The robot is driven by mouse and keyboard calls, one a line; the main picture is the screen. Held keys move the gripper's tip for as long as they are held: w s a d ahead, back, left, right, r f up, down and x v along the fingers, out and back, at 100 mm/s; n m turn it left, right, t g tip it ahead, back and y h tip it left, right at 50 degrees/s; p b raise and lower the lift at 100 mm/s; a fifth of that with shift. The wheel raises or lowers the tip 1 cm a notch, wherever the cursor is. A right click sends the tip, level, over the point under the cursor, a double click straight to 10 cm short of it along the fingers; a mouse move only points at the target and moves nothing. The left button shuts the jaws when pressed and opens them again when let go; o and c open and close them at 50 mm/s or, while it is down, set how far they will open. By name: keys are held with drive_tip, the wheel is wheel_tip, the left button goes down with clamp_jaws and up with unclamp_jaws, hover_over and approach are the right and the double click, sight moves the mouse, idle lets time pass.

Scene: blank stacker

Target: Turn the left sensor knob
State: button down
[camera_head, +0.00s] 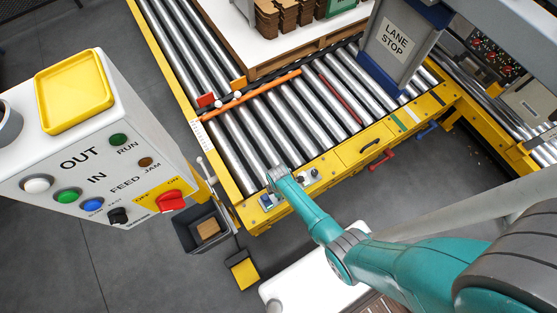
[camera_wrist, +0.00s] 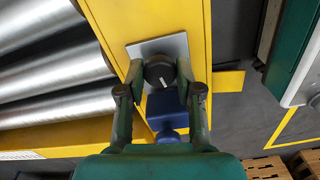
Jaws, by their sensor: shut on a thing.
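A black round knob (camera_wrist: 160,72) with a short white mark sits on a grey plate (camera_wrist: 176,46) fixed to the yellow conveyor rail (camera_wrist: 174,17). My gripper (camera_wrist: 161,79) has a fingertip on either side of this knob and is shut on it. A blue sensor-like block (camera_wrist: 163,106) shows between the fingers, just below the knob. In the head view my gripper (camera_head: 279,178) is at the yellow rail near the conveyor's front left corner and hides the held knob. Another small black knob (camera_head: 315,173) shows on the rail to its right.
Metal rollers (camera_head: 240,140) lie behind the rail. A control box (camera_head: 90,150) with buttons and a red switch stands at left. A grey bin (camera_head: 186,232) and a yellow pedal (camera_head: 243,272) are on the floor. A LANE STOP box (camera_head: 397,45) stands back right.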

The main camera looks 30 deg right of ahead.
drive_tip(key=m, duration=1.5)
drive_tip(key=shift+m, duration=2.5)
drive_tip(key=c, duration=0.8)
unclamp_jaws()
drive_tip(key=shift+o, duration=0.2)
